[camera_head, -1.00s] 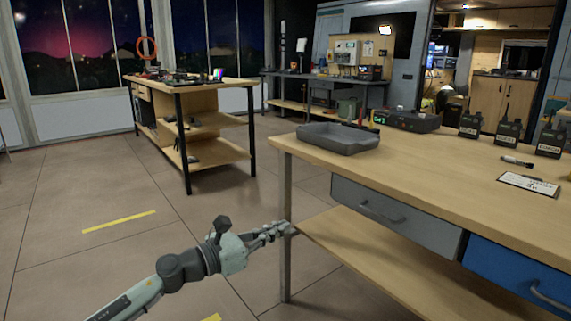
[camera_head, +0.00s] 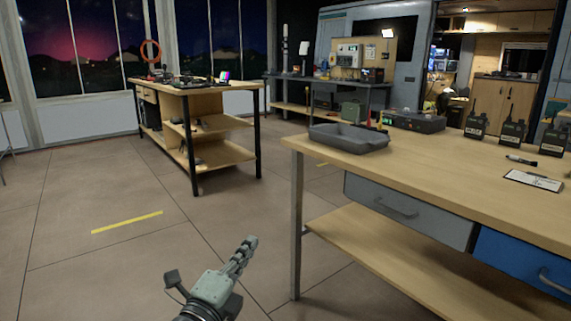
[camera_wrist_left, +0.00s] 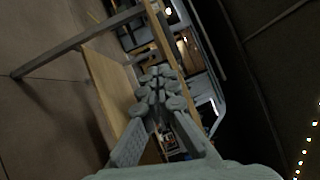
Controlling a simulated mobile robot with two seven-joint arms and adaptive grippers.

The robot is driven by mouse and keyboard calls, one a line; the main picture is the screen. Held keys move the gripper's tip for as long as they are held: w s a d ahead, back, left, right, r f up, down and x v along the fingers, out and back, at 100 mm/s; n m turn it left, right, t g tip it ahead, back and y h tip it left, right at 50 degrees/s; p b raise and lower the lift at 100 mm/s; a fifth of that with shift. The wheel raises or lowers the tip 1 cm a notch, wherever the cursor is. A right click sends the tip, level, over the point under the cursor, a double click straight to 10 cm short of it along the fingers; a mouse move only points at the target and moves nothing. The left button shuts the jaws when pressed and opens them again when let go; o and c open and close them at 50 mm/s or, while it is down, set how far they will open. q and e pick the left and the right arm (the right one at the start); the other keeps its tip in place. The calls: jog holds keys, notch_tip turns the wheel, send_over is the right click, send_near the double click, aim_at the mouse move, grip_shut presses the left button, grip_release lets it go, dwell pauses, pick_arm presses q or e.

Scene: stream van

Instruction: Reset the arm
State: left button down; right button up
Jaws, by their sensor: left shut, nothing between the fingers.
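My left gripper (camera_head: 247,247) is low in the head view, over the floor and to the left of the near workbench's front leg. Its grey-green fingers point up and to the right. It is shut and empty, and apart from the bench. In the left wrist view the closed fingers (camera_wrist_left: 158,88) show in the middle, with the tilted bench behind them. My right gripper is not in view.
The near workbench (camera_head: 440,165) fills the right side, with a grey tray (camera_head: 348,138), several radios (camera_head: 512,132) and a clipboard (camera_head: 533,181) on it. It has a lower shelf (camera_head: 385,250). Another bench (camera_head: 215,158) stands at back left. The floor (camera_head: 100,265) at left is clear.

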pick_arm(q)
jog(key=s+a+f+n+g+y, duration=0.25)
jog(key=s+a+f+n, duration=0.2)
jog(key=s+n, duration=0.25)
jog(key=s+a+f+n+g+y, duration=0.2)
jog(key=s+a+f+n+g, duration=0.1)
jog(key=s+f+n, duration=0.4)
jog(key=s+a+f+n+g+y, duration=0.2)
jog(key=s+a+f+n+g, duration=0.15)
jog(key=s+n, duration=0.45)
jog(key=s+a+f+g+y+p, duration=0.1)
jog(key=s+a+f+g+p, duration=0.2)
jog(key=f, duration=0.4)
jog(key=s+a+f+g+y+p, duration=0.1)
jog(key=s+a+f+g+p, duration=0.2)
jog(key=f, duration=0.4)
jog(key=shift+s+a+f+n+p, duration=0.25)
jog(key=shift+s+a+p, duration=0.35)
jog(key=shift+a, duration=0.6)
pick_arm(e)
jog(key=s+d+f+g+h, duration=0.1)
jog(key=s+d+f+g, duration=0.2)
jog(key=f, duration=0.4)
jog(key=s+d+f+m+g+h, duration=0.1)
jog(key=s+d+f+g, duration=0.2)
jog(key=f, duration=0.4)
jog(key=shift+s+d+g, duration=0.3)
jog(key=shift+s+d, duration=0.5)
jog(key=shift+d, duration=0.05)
